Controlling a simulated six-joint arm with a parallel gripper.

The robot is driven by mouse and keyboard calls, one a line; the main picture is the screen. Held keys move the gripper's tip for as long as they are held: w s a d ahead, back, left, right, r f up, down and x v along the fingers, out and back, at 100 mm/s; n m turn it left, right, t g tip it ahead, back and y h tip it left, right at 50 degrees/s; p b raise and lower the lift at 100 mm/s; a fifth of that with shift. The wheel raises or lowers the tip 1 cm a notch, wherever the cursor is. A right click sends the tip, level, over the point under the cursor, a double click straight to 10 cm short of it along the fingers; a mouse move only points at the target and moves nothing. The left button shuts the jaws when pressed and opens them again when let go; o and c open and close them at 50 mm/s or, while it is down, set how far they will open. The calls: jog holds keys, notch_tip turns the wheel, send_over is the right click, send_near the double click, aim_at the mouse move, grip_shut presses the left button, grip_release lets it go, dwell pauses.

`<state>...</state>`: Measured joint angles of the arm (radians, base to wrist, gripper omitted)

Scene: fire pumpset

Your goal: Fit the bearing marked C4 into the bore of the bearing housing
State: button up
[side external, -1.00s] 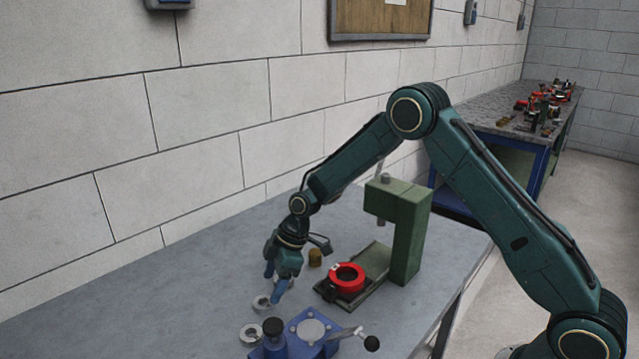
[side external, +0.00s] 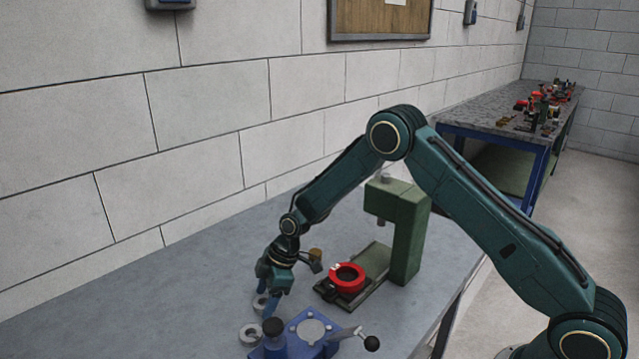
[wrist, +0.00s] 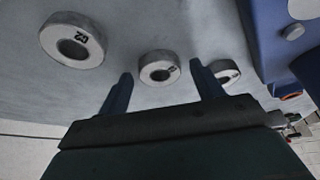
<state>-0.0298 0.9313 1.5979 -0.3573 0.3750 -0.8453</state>
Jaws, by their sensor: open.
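Three pale ring bearings lie on the table in the wrist view. The left one (wrist: 72,40) has a mark that looks like C2. The middle bearing (wrist: 159,68) shows between my fingertips, its mark too small to read. The right bearing (wrist: 226,72) is partly behind a finger, its mark unclear. My gripper (wrist: 161,74) is open and empty. In the side view my gripper (side external: 268,308) points down, low over the bearings. One bearing (side external: 250,334) shows in front of it and another is partly hidden. The red ring-shaped housing (side external: 348,277) sits on the press base, bore up.
The green press (side external: 408,235) stands behind and right of the housing. A blue fixture (side external: 311,330) with a black-knobbed lever stands close to the bearings. A brass-coloured piece (side external: 315,254) is behind my gripper. The table's left part is clear.

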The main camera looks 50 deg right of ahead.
jog(key=c, duration=1.1)
jog(key=shift+r, duration=0.2)
notch_tip(320, 180, up, 20)
jog(key=shift+f, duration=0.15)
jog(key=shift+f, duration=0.1)
dwell(0.4)
jog(key=shift+s+d+f+m+t+h, duration=0.35)
jog(key=shift+s+d+f+m+h, duration=0.3)
jog(key=shift+s+d+f+m, duration=0.95)
jog(key=shift+s+d+f+m+t+h, duration=0.4)
jog(key=shift+s+d+f+m+h, duration=0.5)
jog(key=shift+s+d+m, duration=1.25)
jog(key=shift+s+d+f+m+t+h, duration=0.4)
jog(key=shift+s+d+f+m, duration=1.05)
jog(key=shift+m, duration=0.8)
